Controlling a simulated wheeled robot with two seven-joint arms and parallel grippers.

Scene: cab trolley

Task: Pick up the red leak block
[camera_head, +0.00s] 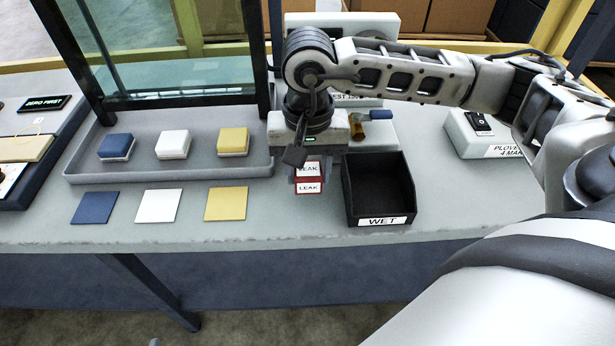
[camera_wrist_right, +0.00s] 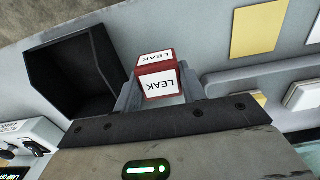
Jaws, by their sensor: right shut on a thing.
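The red leak block (camera_head: 309,187) has white faces marked LEAK. In the head view it is just left of the black WET bin, below my right gripper (camera_head: 306,172). In the right wrist view the block (camera_wrist_right: 159,76) sits between the two fingers of my right gripper (camera_wrist_right: 157,90), which is shut on it. I cannot tell whether the block touches the table. My left gripper is not in view.
The black WET bin (camera_head: 380,212) stands close to the right of the block. A grey tray (camera_head: 75,177) with blue, white and yellow blocks is at the left, with matching coloured squares in front. A PLOVER-labelled box (camera_head: 478,148) is at the right.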

